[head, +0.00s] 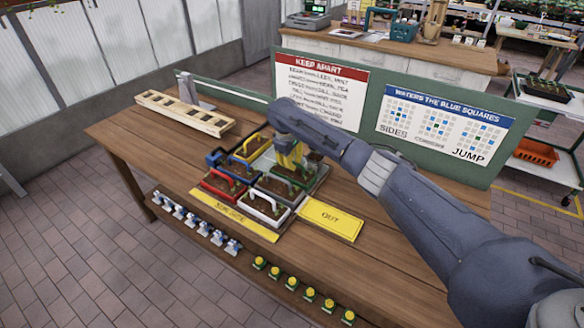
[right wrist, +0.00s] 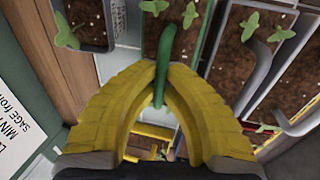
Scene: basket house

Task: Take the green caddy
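The green caddy (head: 304,175) holds dark soil and seedlings. It is in the right part of the group of caddies on the table, partly hidden by my right gripper. My right gripper (head: 288,157) comes down over it from above. In the right wrist view its yellow fingers (right wrist: 165,80) close in on both sides of the green handle (right wrist: 166,48) and appear to pinch it. Soil and small leaves show beyond the fingers. I cannot tell whether the caddy is off its tray. My left gripper is not in view.
Red (head: 221,184), white (head: 264,209), yellow (head: 249,147) and blue (head: 213,158) caddies stand close by. A yellow OUT mat (head: 331,218) lies at the right. A wooden rack (head: 184,112) is at the back left. A green board (head: 377,97) stands behind.

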